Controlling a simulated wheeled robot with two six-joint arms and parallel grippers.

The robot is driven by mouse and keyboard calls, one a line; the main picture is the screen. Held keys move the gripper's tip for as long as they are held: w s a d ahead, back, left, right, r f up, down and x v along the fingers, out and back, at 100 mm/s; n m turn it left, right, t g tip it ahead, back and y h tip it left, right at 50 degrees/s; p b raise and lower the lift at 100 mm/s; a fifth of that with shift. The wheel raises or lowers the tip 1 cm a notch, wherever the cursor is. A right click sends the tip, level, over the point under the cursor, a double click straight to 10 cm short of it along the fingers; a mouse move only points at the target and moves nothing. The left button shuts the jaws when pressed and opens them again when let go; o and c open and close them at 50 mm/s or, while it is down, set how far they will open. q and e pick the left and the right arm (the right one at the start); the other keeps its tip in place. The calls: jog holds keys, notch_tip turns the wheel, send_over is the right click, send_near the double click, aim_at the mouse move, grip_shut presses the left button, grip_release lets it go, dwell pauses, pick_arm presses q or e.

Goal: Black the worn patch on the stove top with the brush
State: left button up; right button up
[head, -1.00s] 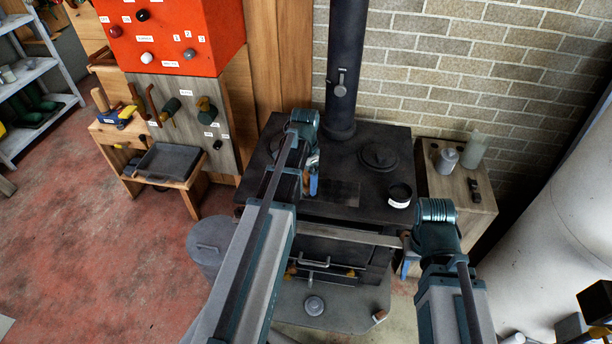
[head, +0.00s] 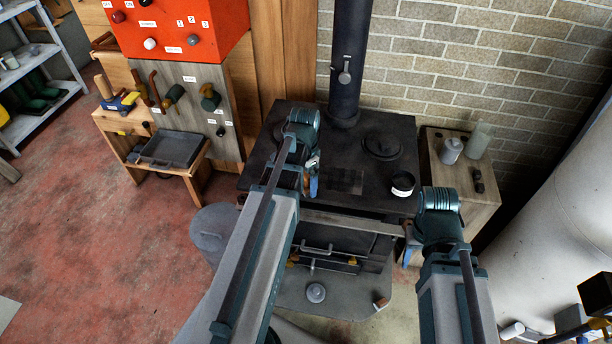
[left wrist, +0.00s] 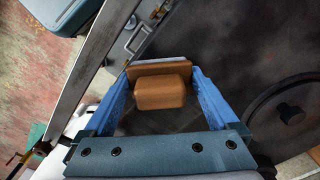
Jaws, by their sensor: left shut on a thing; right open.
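The black stove top (head: 285,125) fills the middle of the head view. A worn patch (head: 345,181) shows as a greyer rectangle near its front middle. My left gripper (head: 312,186) is over the stove top, just left of the patch. In the left wrist view its blue fingers (left wrist: 163,100) are shut on the brush (left wrist: 163,92), a brown wooden block. The bristles are hidden, and I cannot tell whether they touch the stove. My right gripper (head: 407,252) is open and empty by the front right edge.
A stovepipe (head: 349,70) rises at the back. A round lid (head: 383,146) lies right of it. A side table (head: 465,200) with bottles stands to the right. A rail (head: 350,222) runs along the stove's front. A grey bin (head: 212,230) stands at left.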

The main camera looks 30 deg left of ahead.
aim_at(305, 174)
pick_arm(q)
notch_tip(305, 174, up, 6)
jog(key=p, duration=0.6)
dwell(0.4)
notch_tip(305, 174, up, 3)
jog(key=p, duration=0.3)
jog(key=shift+r, duration=0.1)
dwell(0.6)
